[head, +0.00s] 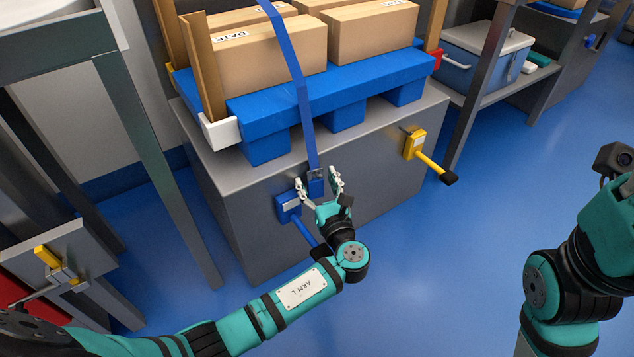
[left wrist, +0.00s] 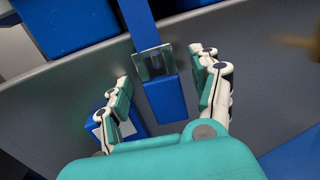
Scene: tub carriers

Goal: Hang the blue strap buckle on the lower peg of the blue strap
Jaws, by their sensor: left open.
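The blue strap (head: 292,60) runs down over the cartons and the pallet's front. Its metal buckle (head: 316,176) hangs against the grey block's front face, with a short blue tail below. My left gripper (head: 319,182) is open, its fingers on either side of the buckle. In the left wrist view the buckle (left wrist: 154,64) and tail (left wrist: 166,100) show between the spread fingers, with visible gaps to both. The blue peg (head: 303,230) sticks out of a blue bracket (head: 287,206), just left of and below the buckle; its black end is partly behind my left wrist. My right gripper is out of view.
The blue pallet (head: 345,88) with cartons (head: 372,38) stands on the grey block (head: 240,190). A yellow peg (head: 432,162) juts out to the right. A steel table frame (head: 150,160) stands at left, and a shelf with a blue cooler (head: 478,58) at back right.

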